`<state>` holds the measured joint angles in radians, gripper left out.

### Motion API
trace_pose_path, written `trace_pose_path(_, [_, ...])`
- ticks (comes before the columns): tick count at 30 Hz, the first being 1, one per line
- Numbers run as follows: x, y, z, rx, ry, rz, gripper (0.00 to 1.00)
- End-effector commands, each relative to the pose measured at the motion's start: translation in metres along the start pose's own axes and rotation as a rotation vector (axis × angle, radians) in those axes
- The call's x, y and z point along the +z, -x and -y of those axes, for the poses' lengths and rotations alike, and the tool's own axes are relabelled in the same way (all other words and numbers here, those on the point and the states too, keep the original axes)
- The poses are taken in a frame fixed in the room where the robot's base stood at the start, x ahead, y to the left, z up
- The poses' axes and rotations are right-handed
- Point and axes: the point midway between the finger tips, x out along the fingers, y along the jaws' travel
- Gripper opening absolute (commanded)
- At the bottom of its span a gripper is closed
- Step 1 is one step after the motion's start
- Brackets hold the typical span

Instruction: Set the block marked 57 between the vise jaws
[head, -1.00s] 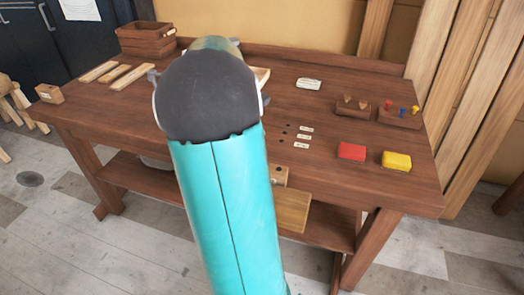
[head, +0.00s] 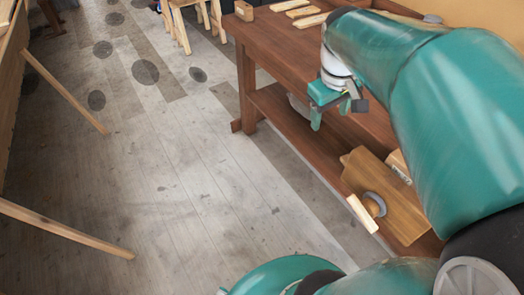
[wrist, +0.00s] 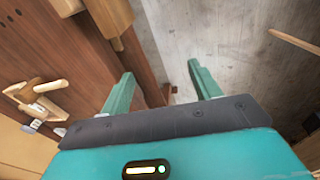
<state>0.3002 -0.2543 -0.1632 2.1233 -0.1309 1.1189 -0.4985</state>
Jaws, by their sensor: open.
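My gripper (head: 335,108) hangs in front of the bench, above and left of the vise. In the wrist view its two fingers (wrist: 162,76) are spread with nothing between them. The wooden vise (head: 385,203) is on the bench's front side, with a broad jaw, a round screw and a pale handle bar. My arm covers part of the bench above it, and the gap between the jaws is not clear. A small wooden block (head: 244,11) sits at the bench's far left corner, apart from my gripper. No number is readable on it, so I cannot tell whether it is 57.
The dark wooden bench (head: 285,45) has a lower shelf (head: 300,130). Pale wooden strips (head: 298,12) lie on its top. A wooden stool (head: 185,22) stands beyond the bench's end. Slanting wooden props (head: 65,228) reach over the left floor. The middle floor is open.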

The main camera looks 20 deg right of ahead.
Motion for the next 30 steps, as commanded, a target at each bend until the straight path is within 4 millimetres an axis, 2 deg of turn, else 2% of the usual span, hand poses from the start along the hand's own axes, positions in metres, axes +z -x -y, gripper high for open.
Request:
trace_pose_path(1, [-0.001,0.008,0.028,-0.002,-0.001,-0.056,0.62])
trace_pose_path(6, [0.006,0.024,0.109,-0.035,-0.044,-0.221,0.62])
trace_pose_path(9, [0.017,0.028,0.148,-0.066,-0.072,-0.302,0.62])
trace_pose_path(12, [0.027,0.029,0.174,-0.095,-0.095,-0.358,0.62])
trace_pose_path(17, [0.034,0.028,0.19,-0.117,-0.116,-0.394,0.62])
trace_pose_path(30, [0.034,0.028,0.19,-0.117,-0.118,-0.394,0.62])
